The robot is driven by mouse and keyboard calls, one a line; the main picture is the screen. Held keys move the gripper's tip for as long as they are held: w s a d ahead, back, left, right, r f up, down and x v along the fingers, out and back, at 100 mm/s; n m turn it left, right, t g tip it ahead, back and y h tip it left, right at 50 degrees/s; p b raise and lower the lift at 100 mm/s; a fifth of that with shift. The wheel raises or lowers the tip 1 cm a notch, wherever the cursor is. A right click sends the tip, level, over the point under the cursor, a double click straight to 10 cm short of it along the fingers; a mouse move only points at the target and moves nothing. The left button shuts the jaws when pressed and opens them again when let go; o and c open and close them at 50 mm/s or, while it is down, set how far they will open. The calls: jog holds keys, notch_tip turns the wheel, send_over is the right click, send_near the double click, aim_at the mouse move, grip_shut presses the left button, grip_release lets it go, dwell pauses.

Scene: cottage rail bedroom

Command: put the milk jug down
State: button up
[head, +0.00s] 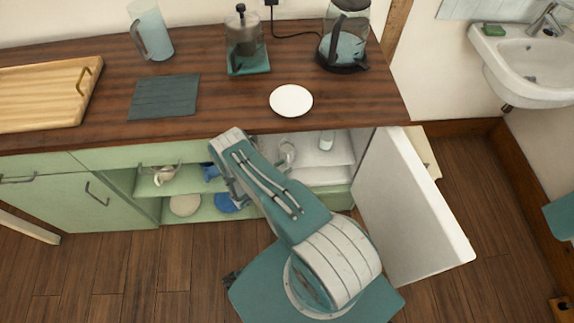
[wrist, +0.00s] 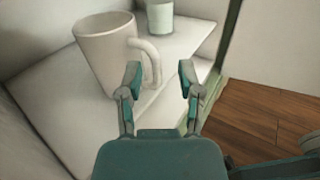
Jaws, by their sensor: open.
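A white jug with a handle, which I take for the milk jug (wrist: 106,52), stands upright on a white cabinet shelf (wrist: 72,128) in the wrist view. Its handle faces right, towards my gripper (wrist: 160,74). My gripper is open. The handle shows just beyond and between the fingertips, nearer the left one; I cannot tell whether they touch. In the head view a pale handled vessel (head: 287,152), probably the same jug, shows in the open cabinet beside my arm. My fingertips are hidden there.
A pale cup (wrist: 160,17) stands behind the jug on the shelf. The open cabinet door (head: 410,215) stands to the right. On the counter are a white saucer (head: 291,101), a dark mat (head: 164,96), a kettle (head: 344,45) and a wooden tray (head: 40,100).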

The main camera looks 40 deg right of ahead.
jog(key=a, duration=1)
jog(key=shift+s, duration=0.2)
jog(key=shift+d, duration=0.1)
